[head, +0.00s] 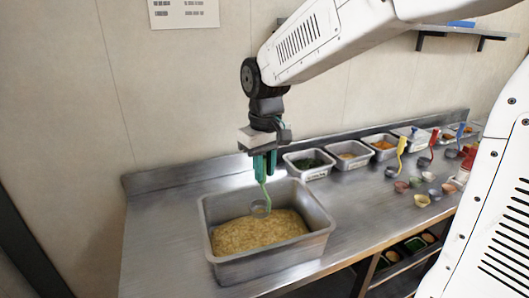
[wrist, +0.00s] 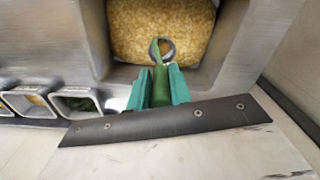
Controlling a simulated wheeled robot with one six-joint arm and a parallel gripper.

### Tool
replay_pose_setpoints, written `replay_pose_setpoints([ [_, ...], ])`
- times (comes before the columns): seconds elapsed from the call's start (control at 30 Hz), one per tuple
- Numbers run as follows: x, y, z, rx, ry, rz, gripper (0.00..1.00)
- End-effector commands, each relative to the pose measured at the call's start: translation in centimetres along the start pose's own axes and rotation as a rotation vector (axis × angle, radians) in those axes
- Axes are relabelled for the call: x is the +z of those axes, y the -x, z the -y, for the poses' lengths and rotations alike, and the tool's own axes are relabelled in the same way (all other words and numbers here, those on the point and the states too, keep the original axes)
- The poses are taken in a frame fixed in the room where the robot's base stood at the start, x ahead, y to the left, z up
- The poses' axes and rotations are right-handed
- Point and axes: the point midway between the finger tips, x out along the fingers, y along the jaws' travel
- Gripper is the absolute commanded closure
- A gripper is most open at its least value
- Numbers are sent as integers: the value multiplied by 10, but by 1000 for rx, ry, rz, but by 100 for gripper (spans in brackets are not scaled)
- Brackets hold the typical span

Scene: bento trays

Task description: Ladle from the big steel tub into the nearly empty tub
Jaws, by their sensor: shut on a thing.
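The big steel tub (head: 318,243) stands on the steel counter, partly filled with yellowish grain (head: 255,232). My gripper (head: 264,168) is above the tub's back part, shut on the handle of a green ladle (head: 264,191). The ladle hangs down with its round bowl over the grain; I cannot tell whether it touches the grain or holds any. In the wrist view the ladle (wrist: 161,72) stands between the green fingers (wrist: 159,90), in front of the grain. Of the smaller tubs behind, one (head: 355,164) shows a low brownish-orange fill; I cannot tell which is the nearly empty one.
A tub with dark green contents (head: 309,175) stands just right of the big tub, and one with orange contents (head: 383,155) farther along. Yellow (head: 402,146) and red (head: 434,140) utensils and several small bowls (head: 421,201) are at right. The counter's front left is clear.

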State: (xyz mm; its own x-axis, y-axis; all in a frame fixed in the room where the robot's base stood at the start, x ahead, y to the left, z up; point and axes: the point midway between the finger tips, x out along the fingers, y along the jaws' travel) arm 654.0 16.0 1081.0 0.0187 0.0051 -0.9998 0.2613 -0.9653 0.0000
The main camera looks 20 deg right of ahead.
Motion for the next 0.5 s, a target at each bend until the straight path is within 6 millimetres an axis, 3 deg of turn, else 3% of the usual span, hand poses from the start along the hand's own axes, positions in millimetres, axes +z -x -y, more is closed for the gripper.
replay_pose_setpoints([
  [0.5,2,-72,-1,0,-1,3,100],
])
